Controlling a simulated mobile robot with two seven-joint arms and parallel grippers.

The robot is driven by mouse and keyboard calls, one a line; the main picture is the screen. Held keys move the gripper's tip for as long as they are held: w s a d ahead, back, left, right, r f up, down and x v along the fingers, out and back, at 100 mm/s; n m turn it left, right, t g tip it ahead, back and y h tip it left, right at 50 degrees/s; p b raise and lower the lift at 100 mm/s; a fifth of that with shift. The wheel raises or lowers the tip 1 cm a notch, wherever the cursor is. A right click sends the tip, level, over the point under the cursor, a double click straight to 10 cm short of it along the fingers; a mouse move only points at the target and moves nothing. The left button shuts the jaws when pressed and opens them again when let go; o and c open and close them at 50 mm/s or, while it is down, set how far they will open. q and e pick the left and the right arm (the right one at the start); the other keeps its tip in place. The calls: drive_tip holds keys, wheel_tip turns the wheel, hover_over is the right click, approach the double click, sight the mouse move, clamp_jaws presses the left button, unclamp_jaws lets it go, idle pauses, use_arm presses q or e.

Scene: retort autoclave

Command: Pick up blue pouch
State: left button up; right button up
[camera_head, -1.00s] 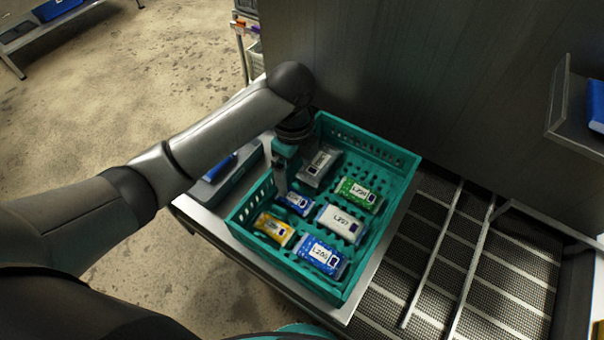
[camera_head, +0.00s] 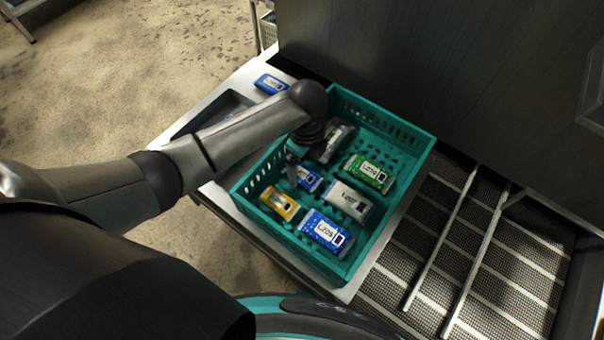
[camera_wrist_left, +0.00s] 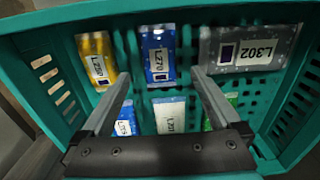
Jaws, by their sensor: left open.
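Two blue pouches lie in the teal crate (camera_head: 236,192). The smaller blue pouch (camera_head: 309,179), labelled L270 in the left wrist view (camera_wrist_left: 158,56), lies between a yellow and a grey pouch. The larger blue pouch (camera_head: 322,231) is at the crate's near side and shows partly between the fingers in the left wrist view (camera_wrist_left: 124,122). A third blue pouch (camera_head: 270,84) lies outside the crate. My left gripper (camera_wrist_left: 160,75) is open and empty, its fingers on either side of the smaller pouch's near end. In the head view my wrist partly hides that pouch.
The crate also holds a yellow pouch (camera_head: 280,204), a grey pouch (camera_head: 337,142), a green pouch (camera_head: 369,173) and a white pouch (camera_head: 347,201). A dark tray (camera_head: 222,112) is beside the crate. A tall dark panel (camera_head: 430,70) stands behind; a slatted conveyor (camera_head: 490,260) is at right.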

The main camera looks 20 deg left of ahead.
sight(305, 175)
use_arm(q)
wheel_tip(305, 175, down, 4)
drive_tip(key=shift+r+b, duration=0.1)
drive_tip(key=shift+b, duration=0.25)
drive_tip(key=shift+r, duration=0.1)
drive_tip(key=c, duration=1.5)
